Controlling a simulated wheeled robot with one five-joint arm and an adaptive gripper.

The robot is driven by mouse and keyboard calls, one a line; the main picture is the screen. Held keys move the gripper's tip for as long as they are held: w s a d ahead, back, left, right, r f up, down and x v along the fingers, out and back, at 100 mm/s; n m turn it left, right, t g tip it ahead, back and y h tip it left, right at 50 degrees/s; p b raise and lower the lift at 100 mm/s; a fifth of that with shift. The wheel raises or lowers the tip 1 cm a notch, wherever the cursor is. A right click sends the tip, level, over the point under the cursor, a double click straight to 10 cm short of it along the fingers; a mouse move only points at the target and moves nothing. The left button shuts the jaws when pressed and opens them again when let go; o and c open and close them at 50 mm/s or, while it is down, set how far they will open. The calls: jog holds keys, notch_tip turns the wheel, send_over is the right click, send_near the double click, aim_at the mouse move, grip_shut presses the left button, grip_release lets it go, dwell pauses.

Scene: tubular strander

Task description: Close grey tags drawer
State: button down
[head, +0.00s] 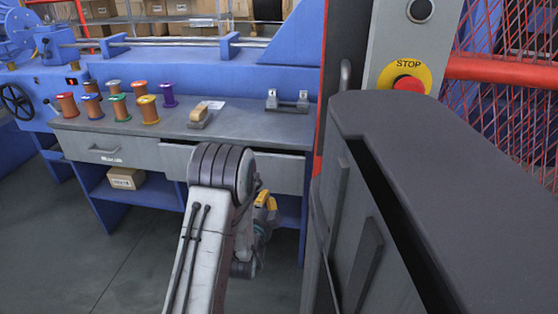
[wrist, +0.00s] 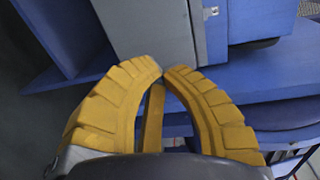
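The workbench has two grey drawers in the head view. The left drawer (head: 105,151) has a handle and a small label and looks flush. The right drawer (head: 280,172) stands out a little, with a dark gap above its front; my arm hides its middle and its handle. I cannot read which one is the tags drawer. My gripper (head: 268,202) is low in front of the right drawer, partly behind my arm. In the wrist view my gripper's yellow fingertips (wrist: 164,72) meet almost together with nothing between them. A grey panel (wrist: 150,30) lies just beyond them; contact is unclear.
Several coloured spools (head: 120,107), a wooden-handled tool (head: 207,110) and a metal fixture (head: 287,101) stand on the benchtop (head: 240,122). A cardboard box (head: 126,178) sits on the lower shelf. A dark cabinet (head: 440,150) and a stop button (head: 408,84) are at right. Floor is free at left.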

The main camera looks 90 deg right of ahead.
jog(key=r, duration=0.2)
jog(key=h+b, duration=0.1)
jog(key=b, duration=0.6)
send_near(276, 159)
jog(key=x, duration=0.3)
jog(key=f+x, duration=0.1)
jog(key=x, duration=0.1)
jog(key=shift+w, duration=0.15)
jog(key=b+x, duration=0.2)
jog(key=b, duration=0.1)
jog(key=shift+d+r, duration=0.2)
jog(key=shift+d, duration=0.1)
jog(key=shift+d+r+b, duration=0.15)
jog(key=shift+d+b, duration=0.1)
jog(key=shift+b, duration=0.25)
jog(key=shift+s+d, duration=0.1)
jog(key=shift+s, duration=0.15)
